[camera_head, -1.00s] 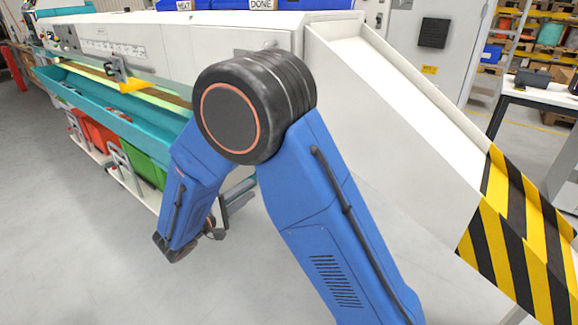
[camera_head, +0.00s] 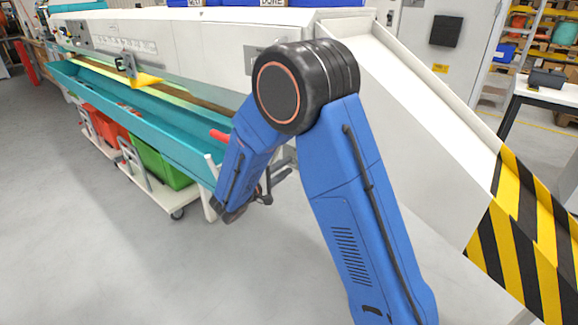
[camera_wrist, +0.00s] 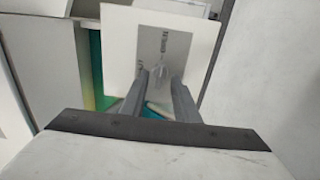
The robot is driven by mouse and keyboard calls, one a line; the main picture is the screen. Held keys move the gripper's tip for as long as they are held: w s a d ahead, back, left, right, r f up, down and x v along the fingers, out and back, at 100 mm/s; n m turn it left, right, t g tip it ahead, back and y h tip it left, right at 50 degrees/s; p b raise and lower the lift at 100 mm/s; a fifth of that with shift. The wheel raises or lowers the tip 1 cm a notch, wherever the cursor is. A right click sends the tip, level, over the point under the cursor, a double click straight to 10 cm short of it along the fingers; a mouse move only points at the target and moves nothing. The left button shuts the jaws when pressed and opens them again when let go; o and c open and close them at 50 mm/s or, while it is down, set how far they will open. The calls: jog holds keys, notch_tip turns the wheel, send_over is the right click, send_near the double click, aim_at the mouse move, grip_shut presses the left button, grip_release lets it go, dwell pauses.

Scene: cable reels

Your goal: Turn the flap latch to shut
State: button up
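In the wrist view, a pale square flap (camera_wrist: 119,48) carries a grey plate (camera_wrist: 178,52) with small lettering too blurred to read with certainty. A small latch knob (camera_wrist: 160,72) sits at the lower middle of the plate, just beyond my fingertips. My gripper (camera_wrist: 159,80) is open, its two dark fingers apart on either side of the knob's line. I cannot tell whether they touch the knob. In the head view my blue arm hides most of the gripper and the flap.
The long white machine (camera_head: 200,42) has a teal trough (camera_head: 130,112) along its front. Green (camera_head: 160,165) and red (camera_head: 108,124) bins stand below on a cart. A white chute (camera_head: 420,90) with yellow-black stripes slopes down at right. The floor at left is clear.

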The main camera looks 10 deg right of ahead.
aim_at(294, 162)
jog(key=shift+x, duration=1.1)
grip_shut()
